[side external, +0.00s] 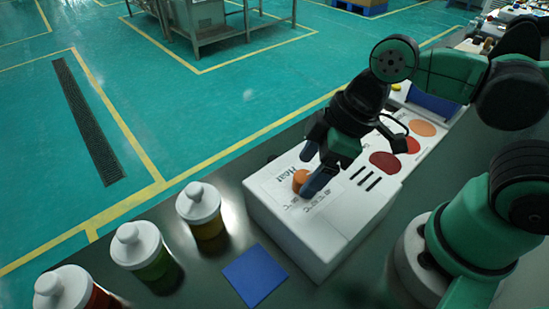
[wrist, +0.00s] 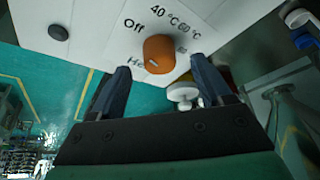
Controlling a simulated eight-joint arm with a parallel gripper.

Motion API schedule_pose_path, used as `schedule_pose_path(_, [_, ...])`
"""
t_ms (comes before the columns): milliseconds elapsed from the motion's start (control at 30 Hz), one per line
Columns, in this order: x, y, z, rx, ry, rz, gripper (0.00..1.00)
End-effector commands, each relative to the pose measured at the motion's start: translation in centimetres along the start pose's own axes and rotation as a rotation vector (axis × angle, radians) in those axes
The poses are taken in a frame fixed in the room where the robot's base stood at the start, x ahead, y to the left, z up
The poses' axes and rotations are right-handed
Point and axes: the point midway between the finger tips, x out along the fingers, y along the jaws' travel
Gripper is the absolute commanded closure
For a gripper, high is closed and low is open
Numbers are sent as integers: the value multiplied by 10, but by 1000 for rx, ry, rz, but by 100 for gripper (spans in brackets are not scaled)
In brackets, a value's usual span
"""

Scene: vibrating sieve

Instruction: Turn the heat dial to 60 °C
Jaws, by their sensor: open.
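The orange heat dial (side external: 300,180) sits on the top face of a white box (side external: 262,212). The dial also shows in the wrist view (wrist: 158,54), with "Off", "40 °C" and "60 °C" printed near it and a partly hidden "Heat" label. I cannot make out a pointer mark, so its setting is unclear. My gripper (side external: 308,174) is open at the dial, one finger on each side. In the wrist view the dial appears between the fingertips of my gripper (wrist: 160,66), with visible gaps on both sides.
Several white-lidded jars (side external: 201,205) stand on the dark bench left of the box. A blue square (side external: 255,275) lies in front of it. Red and orange discs (side external: 387,163) and black slots lie on the right, under and beside my arm.

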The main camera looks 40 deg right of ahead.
Motion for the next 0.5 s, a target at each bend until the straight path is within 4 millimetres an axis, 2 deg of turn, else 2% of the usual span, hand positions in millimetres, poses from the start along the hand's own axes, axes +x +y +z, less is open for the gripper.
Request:
schedule_pose_path(200, [12,0,0,0,0,1,28])
schedule_pose_path(500, [14,0,1,1,0,1,28])
